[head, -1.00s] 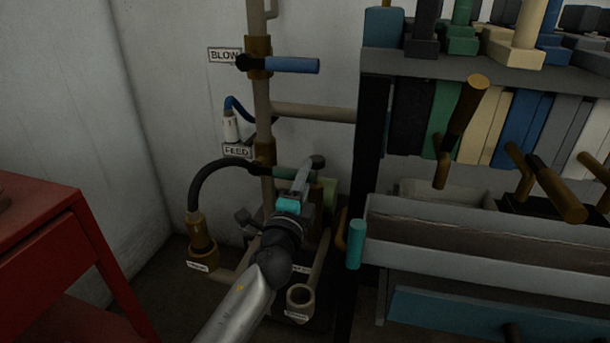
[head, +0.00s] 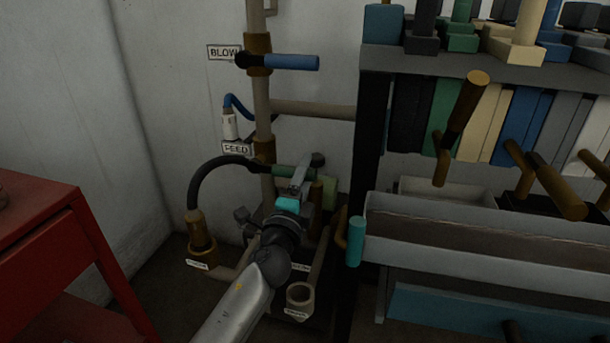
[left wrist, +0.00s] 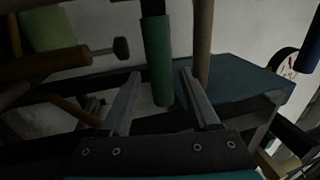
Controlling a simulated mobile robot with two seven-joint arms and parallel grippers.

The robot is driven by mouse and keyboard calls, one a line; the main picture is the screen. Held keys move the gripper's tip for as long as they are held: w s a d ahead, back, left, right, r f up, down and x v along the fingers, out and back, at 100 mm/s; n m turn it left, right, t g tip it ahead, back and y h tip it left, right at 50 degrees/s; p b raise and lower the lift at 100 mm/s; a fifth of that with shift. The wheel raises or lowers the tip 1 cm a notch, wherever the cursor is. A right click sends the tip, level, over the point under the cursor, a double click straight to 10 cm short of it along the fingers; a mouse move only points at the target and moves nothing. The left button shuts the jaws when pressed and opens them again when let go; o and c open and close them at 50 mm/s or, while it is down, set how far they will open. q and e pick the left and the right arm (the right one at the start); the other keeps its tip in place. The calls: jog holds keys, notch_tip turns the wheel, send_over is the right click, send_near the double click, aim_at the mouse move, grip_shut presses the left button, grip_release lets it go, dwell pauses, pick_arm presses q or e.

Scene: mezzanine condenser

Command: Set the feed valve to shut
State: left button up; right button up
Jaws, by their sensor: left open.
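The feed valve's green handle (head: 292,172) points right from its brass body (head: 264,150), beside the FEED label (head: 236,149). My left gripper (head: 302,180) is at the handle's outer part in the head view. In the left wrist view the green handle (left wrist: 158,60) reaches down between the two fingers of my left gripper (left wrist: 160,88), which are open. A gap shows on each side of the handle, and neither finger visibly touches it. The fingertips are hard to make out in the head view. My right gripper is not in view.
The BLOW valve's blue handle (head: 292,63) points right above, on the same pipe. A black hose (head: 200,182) curves at the left. A dark rack frame (head: 370,140) with a trough (head: 460,235) stands close on the right. A red cabinet (head: 45,235) stands at left.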

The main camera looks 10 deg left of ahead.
pick_arm(q)
jog(key=shift+s, duration=0.1)
jog(key=s+f, duration=0.3)
jog(key=s, duration=1.1)
jog(key=shift+s+a+b, duration=0.3)
jog(key=shift+s+b, duration=0.05)
jog(key=shift+s, duration=0.05)
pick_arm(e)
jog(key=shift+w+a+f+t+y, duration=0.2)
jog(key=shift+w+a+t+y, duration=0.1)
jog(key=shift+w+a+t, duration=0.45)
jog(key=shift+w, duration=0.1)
